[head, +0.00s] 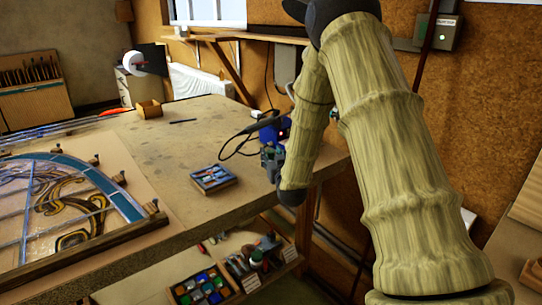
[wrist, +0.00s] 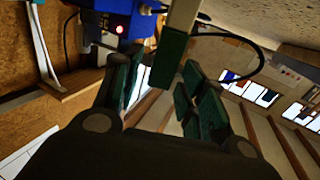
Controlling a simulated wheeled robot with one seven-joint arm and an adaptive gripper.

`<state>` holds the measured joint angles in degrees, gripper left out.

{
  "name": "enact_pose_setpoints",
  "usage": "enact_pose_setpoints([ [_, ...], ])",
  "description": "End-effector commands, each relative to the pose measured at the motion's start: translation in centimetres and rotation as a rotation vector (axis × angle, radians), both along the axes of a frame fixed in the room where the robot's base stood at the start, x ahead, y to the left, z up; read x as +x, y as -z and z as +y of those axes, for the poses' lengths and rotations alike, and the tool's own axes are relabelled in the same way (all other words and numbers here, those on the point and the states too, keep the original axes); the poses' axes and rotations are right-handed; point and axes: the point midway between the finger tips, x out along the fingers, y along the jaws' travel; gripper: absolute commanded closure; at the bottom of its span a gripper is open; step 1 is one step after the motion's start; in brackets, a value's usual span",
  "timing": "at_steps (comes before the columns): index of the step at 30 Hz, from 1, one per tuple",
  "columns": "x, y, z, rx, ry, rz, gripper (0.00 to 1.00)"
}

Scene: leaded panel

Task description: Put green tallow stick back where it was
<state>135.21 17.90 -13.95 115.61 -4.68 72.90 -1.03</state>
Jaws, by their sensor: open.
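In the wrist view, a stick with a pale upper part and a dark green end (wrist: 171,58) reaches in from the top edge between my fingers. It looks like the green tallow stick; its far end is out of frame. My gripper (wrist: 163,90) is open, with dark green pads on both sides of the stick. I cannot tell whether a pad touches it. In the head view my gripper (head: 269,160) is at the bench's right edge, partly hidden by my arm, and the stick cannot be made out there.
A blue box with a red light (head: 273,131) and a black cable stands just behind my gripper. A small blue tray (head: 228,184) of small items lies to its left on the workbench (head: 190,150). The leaded panel (head: 75,205) fills the left. A shelf below holds jars and tools.

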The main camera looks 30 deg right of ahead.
Motion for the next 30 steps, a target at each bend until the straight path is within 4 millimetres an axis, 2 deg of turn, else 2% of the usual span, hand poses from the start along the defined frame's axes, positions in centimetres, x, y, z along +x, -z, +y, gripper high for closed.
enact_pose_setpoints([
  [9, -5.5, 0.2, 1.8, 0.001, -0.001, 0.002, 0.59],
  [15, -8.4, 0.1, 2.8, 0.000, -0.001, 0.001, 0.59],
  [21, -9.8, 0.0, 3.2, 0.000, -0.001, 0.000, 0.59],
  [30, -10.1, 0.0, 3.3, 0.000, 0.000, 0.000, 0.59],
])
